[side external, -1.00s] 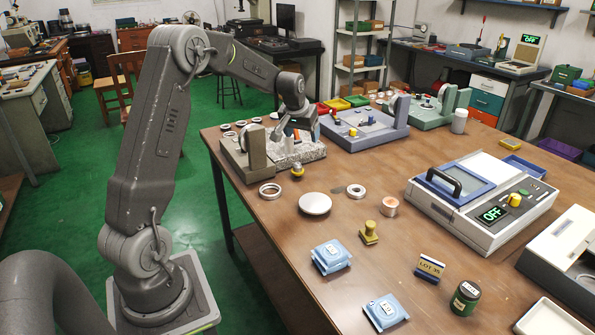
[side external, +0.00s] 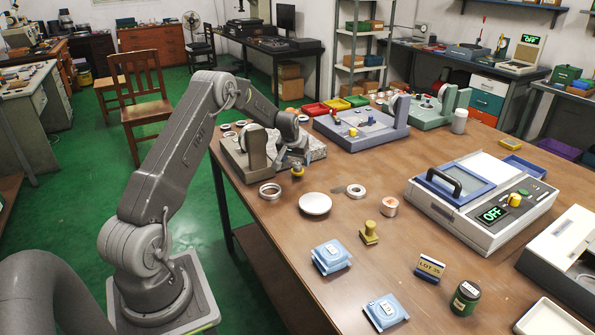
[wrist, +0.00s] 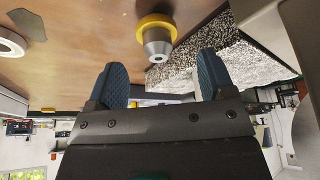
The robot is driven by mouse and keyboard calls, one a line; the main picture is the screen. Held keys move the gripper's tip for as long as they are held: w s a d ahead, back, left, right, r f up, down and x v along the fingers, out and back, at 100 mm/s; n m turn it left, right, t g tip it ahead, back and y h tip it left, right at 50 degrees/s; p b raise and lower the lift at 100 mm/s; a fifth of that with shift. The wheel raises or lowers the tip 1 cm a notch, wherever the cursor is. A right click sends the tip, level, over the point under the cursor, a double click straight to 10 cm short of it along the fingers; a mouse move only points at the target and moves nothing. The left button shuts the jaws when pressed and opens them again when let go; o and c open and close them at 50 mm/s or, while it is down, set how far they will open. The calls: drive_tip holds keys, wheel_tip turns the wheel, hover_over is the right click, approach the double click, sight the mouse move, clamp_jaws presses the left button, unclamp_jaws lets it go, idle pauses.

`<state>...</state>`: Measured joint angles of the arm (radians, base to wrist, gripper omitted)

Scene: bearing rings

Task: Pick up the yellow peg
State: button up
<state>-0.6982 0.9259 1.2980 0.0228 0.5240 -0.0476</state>
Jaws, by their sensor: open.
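The yellow peg (side external: 297,172) stands near the front edge of the stone-topped fixture in the side external view. In the wrist view it shows as a yellow collar with a grey tapered tip (wrist: 155,35), beyond the fingertips and in line with the gap between them. My gripper (side external: 297,157) is close by the peg in the side view, partly hidden by my own wrist. In the wrist view its two blue fingers (wrist: 162,80) are spread apart with nothing between them.
The grey fixture (side external: 258,150) with a speckled slab (wrist: 195,52) stands right beside the peg. A metal ring (side external: 270,191) and a white dish (side external: 315,204) lie on the table nearby.

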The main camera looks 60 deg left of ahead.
sight(297, 164)
drive_tip(key=shift+x, duration=2.4)
drive_tip(key=shift+d, duration=0.15)
drive_tip(key=c, duration=1.2)
